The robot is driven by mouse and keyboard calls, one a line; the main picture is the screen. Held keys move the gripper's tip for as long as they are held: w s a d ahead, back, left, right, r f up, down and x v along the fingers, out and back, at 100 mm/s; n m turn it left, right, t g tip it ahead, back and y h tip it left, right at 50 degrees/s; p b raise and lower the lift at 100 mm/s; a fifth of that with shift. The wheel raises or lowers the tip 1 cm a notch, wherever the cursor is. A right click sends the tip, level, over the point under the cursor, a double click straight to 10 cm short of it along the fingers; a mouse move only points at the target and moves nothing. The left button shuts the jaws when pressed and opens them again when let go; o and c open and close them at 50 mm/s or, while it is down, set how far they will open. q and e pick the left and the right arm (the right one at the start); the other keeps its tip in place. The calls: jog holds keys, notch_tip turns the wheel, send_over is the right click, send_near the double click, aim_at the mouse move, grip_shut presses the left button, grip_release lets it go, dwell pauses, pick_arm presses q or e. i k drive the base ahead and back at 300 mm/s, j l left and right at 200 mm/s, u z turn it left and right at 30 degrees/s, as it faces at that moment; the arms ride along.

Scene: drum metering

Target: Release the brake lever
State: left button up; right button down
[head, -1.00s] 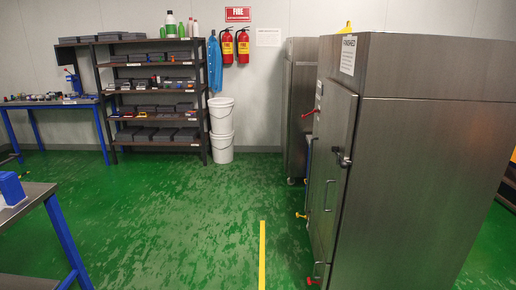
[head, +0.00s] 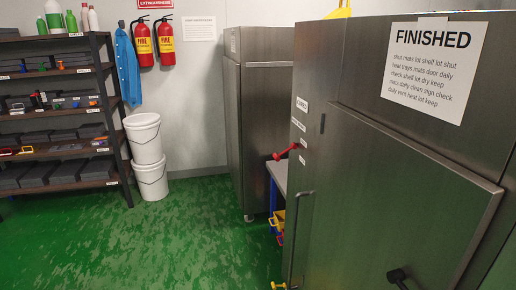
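I cannot tell whether either of these is the brake lever. Neither of my grippers is in view.
The large steel cabinet (head: 380,165) with a FINISHED sign (head: 428,60) fills the right side. Another steel cabinet (head: 265,110) stands behind it. A shelf rack (head: 116,85) and white buckets (head: 150,182) stand at the left. The green floor (head: 150,250) is clear.

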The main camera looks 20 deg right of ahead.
aim_at(293, 146)
jog(key=i, duration=1.75)
jog(key=z, duration=0.3)
